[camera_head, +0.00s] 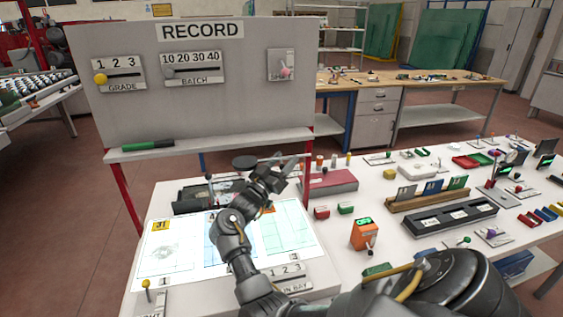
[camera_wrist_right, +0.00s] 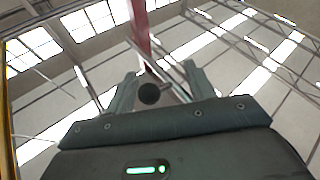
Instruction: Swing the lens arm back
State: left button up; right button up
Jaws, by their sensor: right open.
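My right gripper (camera_head: 287,168) is at the end of my dark arm, above the back edge of the lit panel. In the right wrist view its two fingers (camera_wrist_right: 160,88) stand apart, and a dark round knob (camera_wrist_right: 149,94) with a thin rod shows between them. I cannot tell whether the fingers touch it. In the head view a black disc (camera_head: 245,162) sits just left of the gripper, and a thin light rod runs behind the gripper towards a red post. These may be parts of the lens arm, but my gripper hides the joint. My left gripper is not in view.
A grey RECORD board (camera_head: 200,75) stands behind, with a ledge holding a green marker (camera_head: 147,145). The lit panel (camera_head: 180,250) lies below my arm. To the right, the white table (camera_head: 400,235) carries an orange device (camera_head: 364,234), a dark red box (camera_head: 328,182) and several small parts.

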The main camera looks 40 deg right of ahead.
jog(key=b+v, duration=0.1)
jog(key=v, duration=0.7)
jog(key=shift+s, duration=0.25)
jog(key=shift+d+f, duration=0.1)
jog(key=shift+f, duration=0.1)
